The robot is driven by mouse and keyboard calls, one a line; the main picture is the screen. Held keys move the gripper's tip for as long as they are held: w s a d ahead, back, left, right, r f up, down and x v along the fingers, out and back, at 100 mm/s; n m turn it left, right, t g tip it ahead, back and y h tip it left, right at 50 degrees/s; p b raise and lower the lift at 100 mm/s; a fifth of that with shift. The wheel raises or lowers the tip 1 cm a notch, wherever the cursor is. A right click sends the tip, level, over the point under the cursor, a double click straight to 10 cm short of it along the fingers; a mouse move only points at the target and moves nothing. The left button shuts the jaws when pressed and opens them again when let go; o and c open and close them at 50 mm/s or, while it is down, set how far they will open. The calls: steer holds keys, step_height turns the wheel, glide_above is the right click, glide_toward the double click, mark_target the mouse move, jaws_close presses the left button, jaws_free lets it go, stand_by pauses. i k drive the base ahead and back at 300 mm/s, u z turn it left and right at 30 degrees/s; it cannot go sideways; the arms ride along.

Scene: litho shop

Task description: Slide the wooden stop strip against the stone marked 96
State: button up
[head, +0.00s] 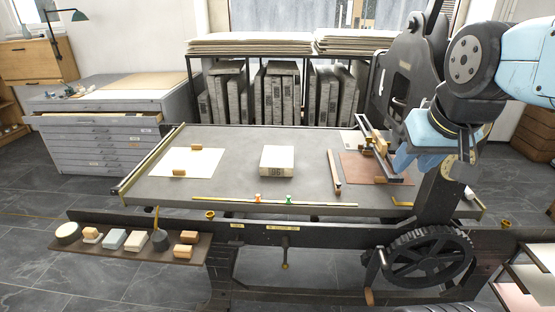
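The stone marked 96 (277,155) is a pale block lying on the grey press bed, its number on the front face.
A brown sheet (366,172) with a metal frame lies right of the strip. A white sheet (187,162) with wooden blocks lies at the left. A yellow rule (225,200) with coloured markers runs along the front. A dark press upright (405,75) stands behind my arm.

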mark_target(338, 185)
steer(key=u, duration=1.65)
steer(key=i, duration=0.1)
steer(key=z, duration=3.1)
steer(key=k, duration=0.6)
steer(key=u, duration=0.7)
steer(key=i, duration=1)
steer(key=u, duration=0.1)
